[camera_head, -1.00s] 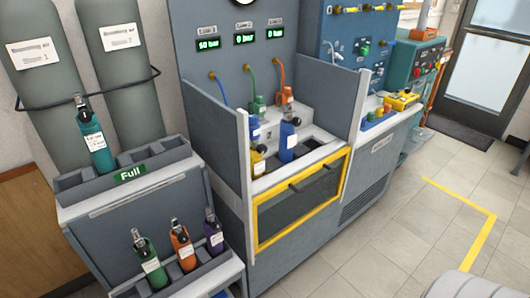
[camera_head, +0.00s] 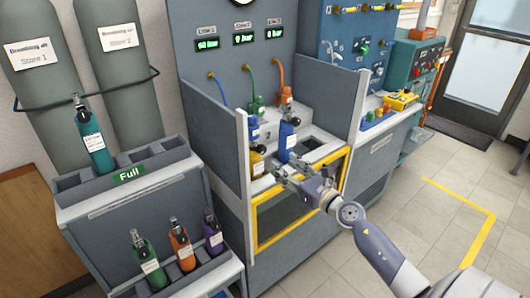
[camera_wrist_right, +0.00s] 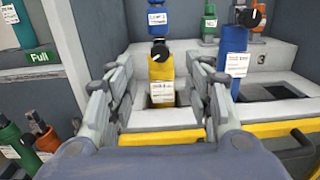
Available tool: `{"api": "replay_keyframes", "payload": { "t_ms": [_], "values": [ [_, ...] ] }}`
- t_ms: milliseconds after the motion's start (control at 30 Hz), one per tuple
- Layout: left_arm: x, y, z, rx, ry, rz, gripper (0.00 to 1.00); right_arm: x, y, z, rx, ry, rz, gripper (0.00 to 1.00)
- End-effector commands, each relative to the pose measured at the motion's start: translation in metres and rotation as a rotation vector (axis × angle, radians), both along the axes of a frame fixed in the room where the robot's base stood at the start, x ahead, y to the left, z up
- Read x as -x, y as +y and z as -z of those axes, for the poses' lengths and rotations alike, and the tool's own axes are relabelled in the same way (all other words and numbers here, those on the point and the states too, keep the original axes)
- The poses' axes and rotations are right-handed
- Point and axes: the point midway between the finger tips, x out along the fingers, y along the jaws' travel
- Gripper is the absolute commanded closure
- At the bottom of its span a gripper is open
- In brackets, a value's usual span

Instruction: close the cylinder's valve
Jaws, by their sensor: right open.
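My right gripper (camera_head: 279,174) reaches in over the yellow front edge of the test bench. In the right wrist view the gripper (camera_wrist_right: 162,80) is open and empty, its fingers left and right of a yellow cylinder (camera_wrist_right: 161,69) that stands upright in a bench slot. A black valve knob (camera_wrist_right: 159,49) sits on top of it. The yellow cylinder (camera_head: 257,165) shows partly in the head view. A taller blue cylinder (camera_head: 287,138) with a black knob stands to its right, and the wrist view shows it too (camera_wrist_right: 235,62). I cannot tell whether any valve is open. My left gripper is not in view.
Grey side panels (camera_head: 346,120) flank the bench bay. Blue, green and orange bottles with hoses stand at its back. A rack (camera_head: 75,205) at left holds a teal cylinder above and green, orange and purple cylinders below. The floor at right is clear.

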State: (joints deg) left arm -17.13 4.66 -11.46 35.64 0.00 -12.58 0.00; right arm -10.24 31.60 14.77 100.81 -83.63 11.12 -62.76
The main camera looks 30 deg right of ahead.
Motion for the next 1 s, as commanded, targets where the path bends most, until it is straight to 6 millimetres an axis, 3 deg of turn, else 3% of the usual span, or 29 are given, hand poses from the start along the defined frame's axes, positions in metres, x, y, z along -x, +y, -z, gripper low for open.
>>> {"api": "replay_keyframes", "payload": {
  "t_ms": [267,700,1000],
  "values": [
    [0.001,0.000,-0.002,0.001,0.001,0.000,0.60,-0.014,-0.002,0.004,0.075,0.024,-0.020,0.53],
    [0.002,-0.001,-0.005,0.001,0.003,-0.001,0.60,-0.078,0.003,0.004,0.069,0.022,-0.019,0.53],
    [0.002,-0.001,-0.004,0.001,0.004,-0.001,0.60,-0.106,0.006,0.005,0.070,0.024,-0.020,0.53]
  ]
}}
